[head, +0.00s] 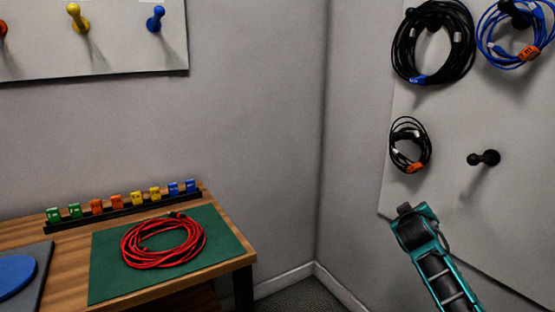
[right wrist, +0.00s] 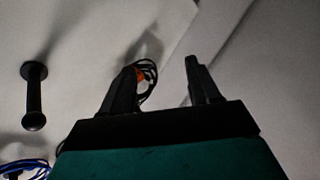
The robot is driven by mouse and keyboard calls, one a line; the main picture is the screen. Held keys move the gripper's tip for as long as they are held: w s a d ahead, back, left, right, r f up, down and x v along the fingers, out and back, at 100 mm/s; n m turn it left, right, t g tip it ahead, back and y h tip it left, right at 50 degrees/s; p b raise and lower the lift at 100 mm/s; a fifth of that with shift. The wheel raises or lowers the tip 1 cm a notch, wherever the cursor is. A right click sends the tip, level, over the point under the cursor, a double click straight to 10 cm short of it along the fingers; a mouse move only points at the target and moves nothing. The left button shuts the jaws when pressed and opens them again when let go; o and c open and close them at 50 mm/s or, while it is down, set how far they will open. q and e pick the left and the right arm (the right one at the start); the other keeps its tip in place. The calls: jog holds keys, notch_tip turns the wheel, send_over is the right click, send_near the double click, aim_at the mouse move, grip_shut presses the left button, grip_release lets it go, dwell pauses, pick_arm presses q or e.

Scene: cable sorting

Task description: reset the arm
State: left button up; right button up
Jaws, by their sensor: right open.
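My right arm comes in from the lower right in the head view, and its teal and black gripper (head: 405,212) is in front of the right wall board, below the small black cable coil (head: 410,145). In the right wrist view the two dark fingers of this gripper (right wrist: 160,82) stand apart with nothing held between them. Part of a black cable with an orange tag (right wrist: 144,72) shows behind the left finger, apart from it as far as I can tell. My left gripper is not in view.
An empty black peg (head: 485,158) sticks out of the right board (head: 450,185), near my gripper. A large black coil (head: 433,42) and a blue coil (head: 515,35) hang above. A red cable coil (head: 163,241) lies on a green mat (head: 225,245) on the wooden table.

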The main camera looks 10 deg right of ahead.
jog(key=w+a+r+t+y, duration=0.35)
jog(key=a+y, duration=0.25)
jog(key=a, duration=0.2)
jog(key=s+a+f+n+g+y, duration=0.1)
jog(key=s+a+f+y, duration=0.1)
jog(key=s+a+f, duration=0.65)
jog(key=s+a+f+n+g+y, duration=0.15)
jog(key=s+a+f, duration=0.35)
jog(key=s+f, duration=0.7)
jog(key=s+a+f+m+g+y, duration=0.1)
jog(key=s+a, duration=0.2)
jog(key=s, duration=0.5)
jog(key=s+a+f+m+g+y, duration=0.1)
jog(key=s+a+f, duration=0.1)
jog(key=s+a, duration=0.35)
pick_arm(q)
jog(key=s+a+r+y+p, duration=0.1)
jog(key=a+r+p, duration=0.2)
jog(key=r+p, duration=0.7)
jog(key=p, duration=0.4)
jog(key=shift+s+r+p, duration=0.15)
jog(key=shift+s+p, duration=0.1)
jog(key=shift+p, duration=0.05)
pick_arm(e)
jog(key=s+d+r+h, duration=0.1)
jog(key=s+d+r, duration=0.2)
jog(key=r, duration=0.7)
jog(key=shift+d+r, duration=0.35)
jog(key=shift+d, duration=0.5)
